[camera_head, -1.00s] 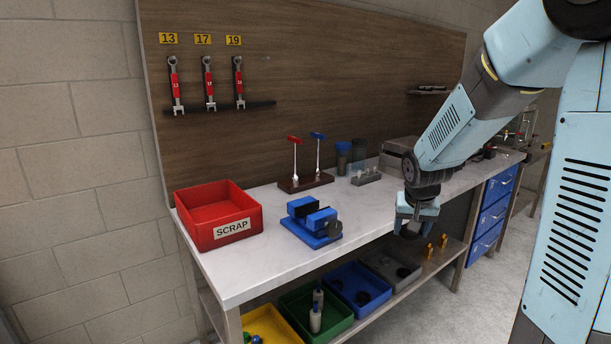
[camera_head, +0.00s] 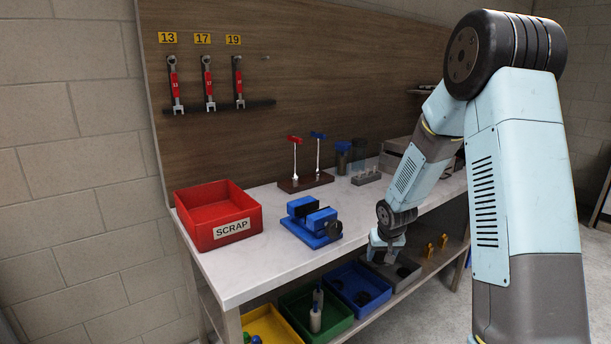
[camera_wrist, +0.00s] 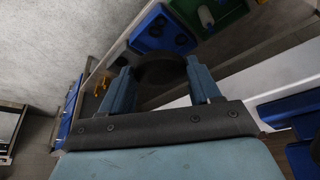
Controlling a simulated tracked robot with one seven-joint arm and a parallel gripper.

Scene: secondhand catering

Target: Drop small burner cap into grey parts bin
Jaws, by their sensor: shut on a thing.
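My gripper (camera_head: 385,251) hangs just off the front edge of the workbench, above the lower shelf. In the wrist view its two blue fingers (camera_wrist: 162,72) are shut on a dark round burner cap (camera_wrist: 160,76), held between them. The grey parts bin (camera_head: 408,281) stands on the lower shelf, right of the blue bin. A dark round piece lies in it. The gripper is over the back left part of this bin in the head view and hides some of it. The height of the cap above the bin is hard to tell.
The blue bin (camera_head: 343,303), green bin (camera_head: 333,336) and yellow bin (camera_head: 292,326) stand left of the grey one. The workbench front edge (camera_head: 290,283) overhangs them. Yellow fittings (camera_head: 430,250) stand right of the grey bin. A blue vise (camera_head: 312,238) sits on the bench.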

